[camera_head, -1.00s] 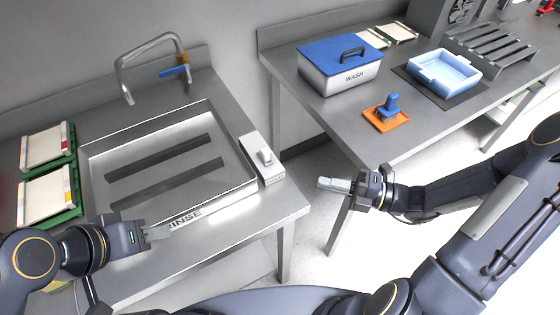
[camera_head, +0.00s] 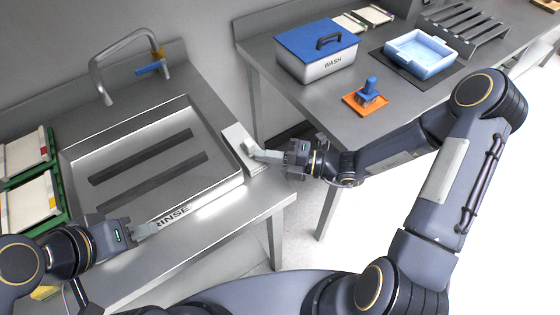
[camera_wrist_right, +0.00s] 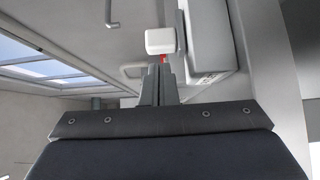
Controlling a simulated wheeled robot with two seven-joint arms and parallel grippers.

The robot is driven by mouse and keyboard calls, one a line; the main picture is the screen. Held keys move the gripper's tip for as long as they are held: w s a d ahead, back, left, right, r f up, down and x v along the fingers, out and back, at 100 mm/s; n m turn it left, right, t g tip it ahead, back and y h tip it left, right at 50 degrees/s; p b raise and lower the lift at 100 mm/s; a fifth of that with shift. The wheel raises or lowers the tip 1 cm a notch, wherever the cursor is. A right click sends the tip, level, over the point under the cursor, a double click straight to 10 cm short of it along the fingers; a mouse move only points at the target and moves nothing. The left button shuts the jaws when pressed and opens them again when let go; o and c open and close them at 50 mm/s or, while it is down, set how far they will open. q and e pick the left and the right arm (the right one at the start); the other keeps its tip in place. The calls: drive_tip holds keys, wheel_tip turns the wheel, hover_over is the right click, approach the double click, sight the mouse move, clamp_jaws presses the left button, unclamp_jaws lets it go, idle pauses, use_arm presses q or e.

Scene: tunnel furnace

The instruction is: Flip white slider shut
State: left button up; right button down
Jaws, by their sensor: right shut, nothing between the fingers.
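The white slider (camera_head: 250,144) is a small pale block on a narrow light grey switch box (camera_head: 236,137) at the right edge of the rinse sink. In the right wrist view the slider (camera_wrist_right: 160,41) stands out from the box (camera_wrist_right: 209,38), with a bit of red (camera_wrist_right: 163,59) beside it. My right gripper (camera_head: 257,154) is shut and empty, its tips right at the slider; in the wrist view its fingers (camera_wrist_right: 160,85) point at the slider. I cannot tell whether they touch. My left gripper (camera_head: 146,229) hovers by the sink's front edge; its jaw opening is unclear.
The rinse sink (camera_head: 215,187) has a tap (camera_head: 121,62) behind it and green-framed trays (camera_head: 48,224) at left. On the other table stand a blue-lidded wash box (camera_head: 318,68), an orange stand (camera_head: 352,102) and a pale blue tray (camera_head: 421,68).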

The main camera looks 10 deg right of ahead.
drive_tip(key=shift+w+a, duration=0.25)
drive_tip(key=shift+w, duration=0.2)
drive_tip(key=w, duration=0.1)
drive_tip(key=w+a+p, duration=0.1)
drive_tip(key=w, duration=0.1)
drive_tip(key=w+a, duration=0.1)
drive_tip(key=w, duration=0.1)
drive_tip(key=shift+w+a, duration=0.1)
drive_tip(key=shift+a, duration=0.1)
drive_tip(key=shift+w+a+p, duration=0.1)
drive_tip(key=shift+w+p, duration=0.2)
drive_tip(key=shift+w, duration=0.05)
drive_tip(key=shift+r, duration=0.1)
